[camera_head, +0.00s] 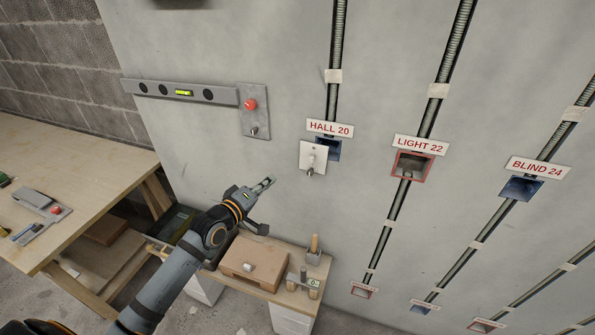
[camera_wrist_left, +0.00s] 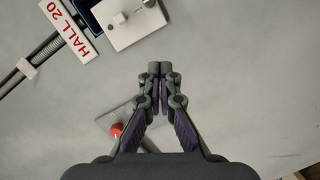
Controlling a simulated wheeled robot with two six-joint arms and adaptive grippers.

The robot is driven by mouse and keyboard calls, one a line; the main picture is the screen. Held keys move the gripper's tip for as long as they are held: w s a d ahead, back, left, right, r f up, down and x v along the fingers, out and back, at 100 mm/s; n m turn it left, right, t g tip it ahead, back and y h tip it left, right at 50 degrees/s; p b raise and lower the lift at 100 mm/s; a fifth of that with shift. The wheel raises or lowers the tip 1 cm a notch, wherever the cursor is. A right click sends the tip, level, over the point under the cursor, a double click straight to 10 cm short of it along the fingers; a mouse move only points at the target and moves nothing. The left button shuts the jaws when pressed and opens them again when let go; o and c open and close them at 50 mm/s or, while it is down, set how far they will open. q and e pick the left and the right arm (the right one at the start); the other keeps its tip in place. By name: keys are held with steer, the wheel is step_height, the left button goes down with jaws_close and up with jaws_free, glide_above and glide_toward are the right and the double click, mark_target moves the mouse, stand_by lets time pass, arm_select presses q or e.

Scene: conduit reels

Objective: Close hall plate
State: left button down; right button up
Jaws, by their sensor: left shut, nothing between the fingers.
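The white hall plate (camera_head: 313,157), with a small knob on its face, sits on the wall below the HALL 20 label (camera_head: 330,128). It covers only part of the blue wall box (camera_head: 333,150), whose dark opening shows at the plate's upper right. My left gripper (camera_head: 268,184) is to the left of the plate and a little lower, apart from it. In the left wrist view, the plate (camera_wrist_left: 120,30) is at the top, beyond my shut, empty fingers (camera_wrist_left: 160,70). The blue box edge (camera_wrist_left: 90,16) shows beside it. My right gripper is not in view.
A grey panel with a red button (camera_head: 250,104) and a spirit level (camera_head: 180,91) are on the wall at left. The open LIGHT 22 box (camera_head: 411,165) is to the right. A low bench below holds a wooden box (camera_head: 254,263).

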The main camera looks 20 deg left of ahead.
mark_target(306, 166)
arm_select(q)
steer(key=x, duration=0.7)
steer(key=r+x, duration=0.1)
steer(key=x, duration=0.2)
steer(key=shift+w+d+b, duration=0.25)
steer(key=shift+d+b, duration=0.05)
steer(key=shift+d, duration=0.1)
steer(key=shift+s+d+f+p, duration=0.1)
steer(key=shift+d+f+p, duration=0.1)
steer(key=shift+d+f, duration=0.25)
steer(key=shift+s+d+f+p, duration=0.1)
steer(key=shift+d+f+p, duration=0.15)
steer(key=shift+d, duration=0.35)
steer(key=shift+s+d+f, duration=0.15)
steer(key=shift+d, duration=0.4)
steer(key=shift+f, duration=0.1)
